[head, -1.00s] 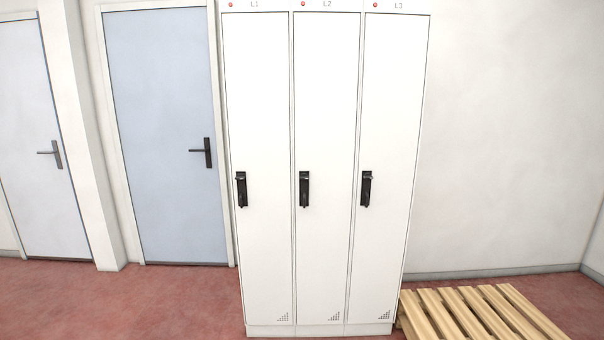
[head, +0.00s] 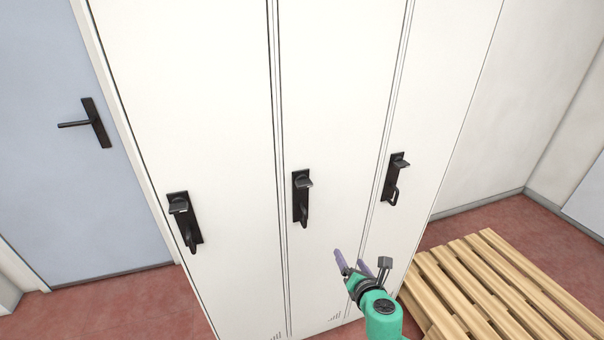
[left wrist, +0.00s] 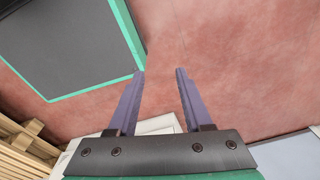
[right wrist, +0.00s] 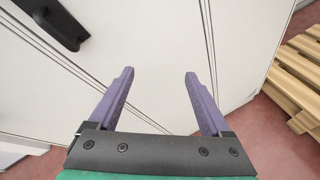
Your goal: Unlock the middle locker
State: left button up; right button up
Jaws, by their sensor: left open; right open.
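The middle locker (head: 330,110) is a tall white door, closed, in a row of three in the head view. Its black lock plate (head: 302,198) has a knob or turn piece at the top and a handle below. My right gripper (head: 350,262) is open and empty, below and to the right of that lock, in front of the lockers. In the right wrist view its purple fingers (right wrist: 160,80) point at white locker doors, and a black lock handle (right wrist: 62,22) shows at the upper left. My left gripper (left wrist: 160,75) is open and empty over the red floor, outside the head view.
The left locker (head: 190,90) and right locker (head: 450,70) have similar black locks. A wooden pallet (head: 490,285) lies on the floor at the right. A blue door (head: 60,190) stands at the left. A dark panel with a green edge (left wrist: 75,40) shows in the left wrist view.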

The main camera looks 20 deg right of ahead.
jog(key=a+r+n+t+y, duration=0.1)
jog(key=a+r+n+t, duration=0.3)
jog(key=r, duration=0.7)
jog(key=n+y+p, duration=0.1)
jog(key=n+y, duration=0.1)
jog(key=n, duration=0.2)
send_near(306, 185)
jog(key=shift+t, duration=0.3)
jog(key=w, duration=0.3)
jog(key=w+p, duration=0.1)
jog(key=w, duration=0.1)
jog(key=w+p, duration=0.1)
jog(key=w, duration=0.2)
jog(key=shift+w+a+f, duration=0.25)
jog(key=shift+w+a, duration=0.1)
jog(key=shift+w, duration=0.05)
jog(key=shift+w+f, duration=0.1)
jog(key=shift+w, duration=0.4)
jog(key=shift+s, duration=0.1)
grip_shut()
pick_arm(q)
jog(key=r, duration=0.4)
jog(key=shift+s+d+r, duration=0.15)
jog(key=shift+s+r, duration=0.05)
jog(key=shift+s, duration=0.15)
